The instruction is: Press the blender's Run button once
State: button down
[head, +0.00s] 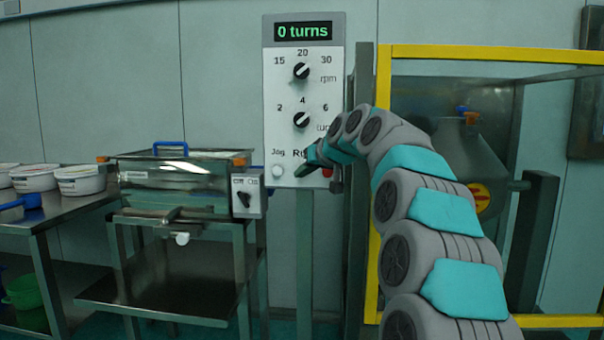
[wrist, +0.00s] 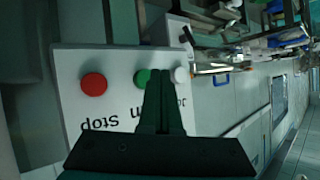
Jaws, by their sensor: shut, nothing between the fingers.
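The blender's control panel (head: 330,95) is pale, with a display (head: 303,31) reading "0 turns". In the head view its white Jog button (head: 277,172) and part of the red button (head: 327,172) show. My gripper (head: 304,165) hides the spot below the partly covered "Run" label. In the wrist view the panel appears upside down, with the red Stop button (wrist: 94,84), green button (wrist: 142,77) and white button (wrist: 181,75). My gripper (wrist: 161,73) is shut and empty, its tips overlapping the green button's right edge. I cannot tell whether they touch it.
The blender drum (head: 465,150) stands behind a yellow guard frame (head: 480,53) at right. A sieve machine (head: 175,180) with a switch box (head: 247,196) stands left of the panel. White tubs (head: 80,181) sit on a metal table at far left.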

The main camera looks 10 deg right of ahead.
jog(key=shift+w, duration=0.1)
dwell(0.3)
jog(key=shift+w+d, duration=0.15)
jog(key=shift+w, duration=0.1)
